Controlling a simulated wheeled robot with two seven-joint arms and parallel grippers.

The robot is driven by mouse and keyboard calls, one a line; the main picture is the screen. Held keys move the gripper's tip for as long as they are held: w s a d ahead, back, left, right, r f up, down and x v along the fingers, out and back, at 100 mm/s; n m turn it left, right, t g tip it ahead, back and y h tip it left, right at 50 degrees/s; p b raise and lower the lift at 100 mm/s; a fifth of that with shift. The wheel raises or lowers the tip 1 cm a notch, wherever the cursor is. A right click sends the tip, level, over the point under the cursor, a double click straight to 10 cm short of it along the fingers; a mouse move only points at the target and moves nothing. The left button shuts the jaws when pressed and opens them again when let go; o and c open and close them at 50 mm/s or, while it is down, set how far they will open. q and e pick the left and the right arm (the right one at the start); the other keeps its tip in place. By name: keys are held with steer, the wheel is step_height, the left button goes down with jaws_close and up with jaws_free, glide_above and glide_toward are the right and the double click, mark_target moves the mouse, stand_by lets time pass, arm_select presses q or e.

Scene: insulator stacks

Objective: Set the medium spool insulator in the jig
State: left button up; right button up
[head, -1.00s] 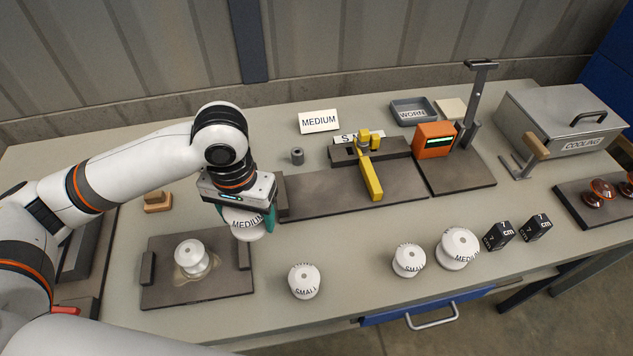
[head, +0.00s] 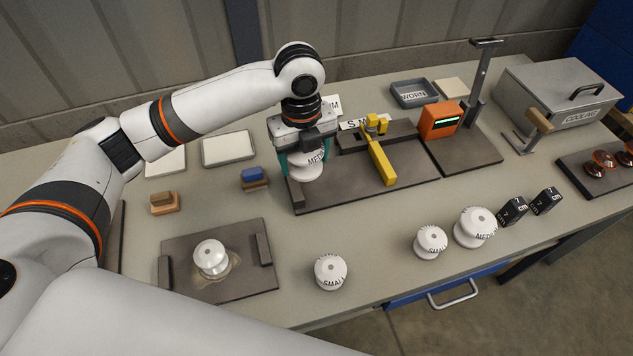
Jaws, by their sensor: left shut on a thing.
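My left gripper (head: 304,160) is shut on a white spool insulator (head: 308,172) whose printed label reads as the start of MEDIUM. It holds the spool upright over the left part of the jig (head: 345,190), a dark base plate with a yellow lever clamp (head: 382,160). I cannot tell whether the spool touches the plate. A second medium spool (head: 475,228) stands at the right front of the bench. My right gripper does not show.
Two small spools (head: 331,271) (head: 430,242) stand near the front edge. An unlabelled spool (head: 211,258) sits on a dark plate at left. An orange gauge (head: 440,120), a WORN tray (head: 412,94) and a cooling box (head: 560,95) are behind and right. Black blocks (head: 512,211) stand at right.

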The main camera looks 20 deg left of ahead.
arm_select(q)
steer(key=w+m, duration=0.1)
steer(key=m, duration=0.4)
steer(key=w+d+m, duration=0.1)
steer(key=m, duration=0.1)
steer(key=shift+w+r+m, duration=0.15)
steer(key=shift+w+m, duration=0.2)
steer(key=shift+m, duration=0.05)
steer(key=w+m, duration=0.1)
steer(key=m, duration=0.4)
glide_above(317, 183)
step_height(317, 183, down, 6)
steer(key=shift+r+p, duration=0.25)
steer(key=shift+p, duration=0.15)
step_height(317, 183, down, 4)
steer(key=shift+f+p, duration=0.15)
steer(key=shift+p, duration=0.15)
steer(key=shift+f, duration=0.1)
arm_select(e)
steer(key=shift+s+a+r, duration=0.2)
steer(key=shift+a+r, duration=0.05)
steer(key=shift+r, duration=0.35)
arm_select(q)
steer(key=shift+f, duration=0.1)
steer(key=o, duration=1.3)
steer(key=shift+s, duration=0.1)
steer(key=shift+c, duration=0.2)
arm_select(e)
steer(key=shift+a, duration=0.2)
